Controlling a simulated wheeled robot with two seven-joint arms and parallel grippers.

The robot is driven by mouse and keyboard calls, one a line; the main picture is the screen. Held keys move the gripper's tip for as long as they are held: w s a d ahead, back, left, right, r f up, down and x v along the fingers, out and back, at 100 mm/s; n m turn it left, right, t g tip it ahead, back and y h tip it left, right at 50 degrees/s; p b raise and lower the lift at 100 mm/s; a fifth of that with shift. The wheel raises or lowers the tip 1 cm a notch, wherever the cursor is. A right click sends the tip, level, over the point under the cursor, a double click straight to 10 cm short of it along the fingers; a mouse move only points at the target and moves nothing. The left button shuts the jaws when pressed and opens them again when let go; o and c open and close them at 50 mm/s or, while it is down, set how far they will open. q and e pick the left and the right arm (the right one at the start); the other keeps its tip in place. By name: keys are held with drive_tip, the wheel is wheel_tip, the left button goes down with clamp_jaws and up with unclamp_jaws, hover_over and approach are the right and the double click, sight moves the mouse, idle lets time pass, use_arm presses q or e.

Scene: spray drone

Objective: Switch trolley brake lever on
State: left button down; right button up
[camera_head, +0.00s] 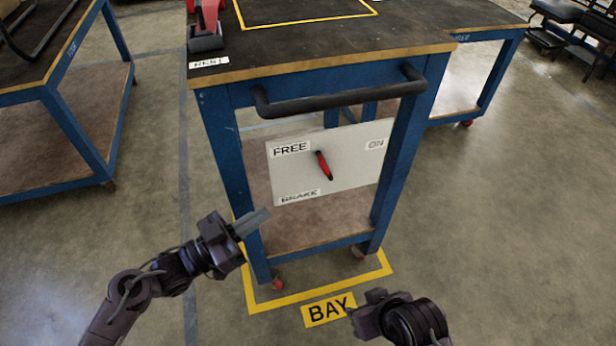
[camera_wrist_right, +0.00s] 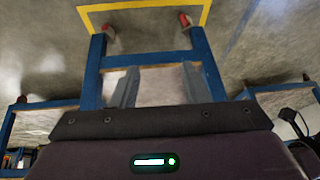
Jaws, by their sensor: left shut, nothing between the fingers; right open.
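The trolley (camera_head: 222,145) has a blue frame and a black push bar (camera_head: 340,97). A pale panel (camera_head: 350,170) on its near side reads FREE at upper left, ON at upper right and BRAKE at lower left. The red brake lever (camera_head: 324,166) sits in the panel's middle, slanting from upper left to lower right, near the FREE label. My left gripper (camera_head: 252,222) is shut and empty, in front of the trolley's left leg, below and left of the panel. My right gripper (camera_head: 366,304) is low, right of the BAY sign; its open, empty fingers show in the right wrist view (camera_wrist_right: 160,88).
A yellow floor outline (camera_head: 300,297) and a BAY sign (camera_head: 328,309) lie around the trolley's base. A red tool (camera_head: 205,25) stands on the trolley top. Another blue bench (camera_head: 60,100) stands at left.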

use_arm(q)
drive_tip(key=shift+s+a+r+m+g+h, duration=0.3)
drive_tip(key=shift+s+a+r+h, duration=0.4)
drive_tip(key=shift+h, duration=0.5)
use_arm(e)
drive_tip(key=shift+s+a+f, duration=0.25)
drive_tip(key=shift+a+f, duration=0.1)
drive_tip(key=shift+a, duration=0.2)
use_arm(q)
drive_tip(key=shift+w+d+r, duration=0.1)
drive_tip(key=b, duration=0.1)
approach(327, 172)
drive_tip(key=w+a+r+x, duration=0.1)
drive_tip(key=x, duration=0.4)
drive_tip(key=shift+w+d, duration=0.1)
drive_tip(key=shift+d, duration=0.7)
use_arm(e)
drive_tip(key=shift+w+a+r+t+y, duration=0.3)
drive_tip(key=shift+w+a+t+y, duration=0.25)
drive_tip(key=shift+a, duration=0.2)
drive_tip(key=shift+s, duration=0.1)
